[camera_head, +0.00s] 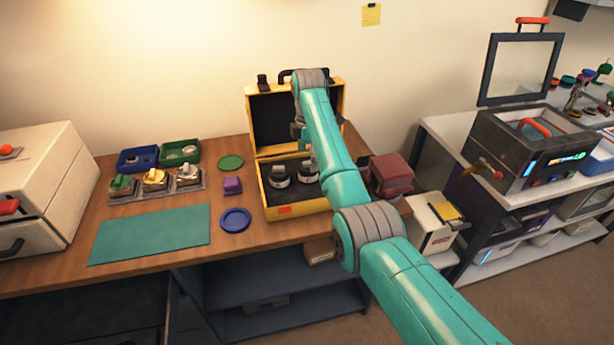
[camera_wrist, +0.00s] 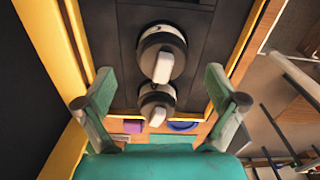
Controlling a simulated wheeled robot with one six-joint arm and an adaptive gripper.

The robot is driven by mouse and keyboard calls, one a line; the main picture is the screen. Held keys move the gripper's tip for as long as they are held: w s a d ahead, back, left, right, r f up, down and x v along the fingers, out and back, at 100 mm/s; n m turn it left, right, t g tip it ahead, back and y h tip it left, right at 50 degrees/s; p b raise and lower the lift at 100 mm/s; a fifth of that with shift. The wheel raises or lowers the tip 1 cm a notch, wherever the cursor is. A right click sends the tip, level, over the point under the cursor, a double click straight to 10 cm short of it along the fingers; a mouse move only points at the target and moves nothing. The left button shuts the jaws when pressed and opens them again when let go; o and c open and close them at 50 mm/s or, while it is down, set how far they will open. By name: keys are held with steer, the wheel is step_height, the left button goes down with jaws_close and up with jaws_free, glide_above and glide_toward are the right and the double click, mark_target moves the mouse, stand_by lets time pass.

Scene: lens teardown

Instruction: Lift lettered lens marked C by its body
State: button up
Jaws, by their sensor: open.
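Two dark round lenses with pale bands stand in the yellow case's black insert: a left lens (camera_head: 279,176) and a right lens (camera_head: 307,172). The wrist view shows an upper lens (camera_wrist: 161,56) and a lower lens (camera_wrist: 157,103), each with a white bar across its top. I cannot read a letter on either, so I cannot tell which is C. My gripper (camera_wrist: 160,80) is open and empty, its two teal fingers spread to either side of the lenses in the picture. In the head view my arm hides most of the gripper above the case.
The yellow case (camera_head: 298,213) stands open, its lid upright behind. A dark red block (camera_head: 391,174) stands close on its right. A purple block (camera_head: 232,186), a blue dish (camera_head: 235,220) and a green disc (camera_head: 231,162) lie left. The teal mat (camera_head: 150,234) is bare.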

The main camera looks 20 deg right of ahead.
mark_target(307, 167)
steer(key=f, duration=0.5)
steer(key=shift+s+a, duration=0.15)
steer(key=shift+a, duration=0.05)
steer(key=c, duration=1.2)
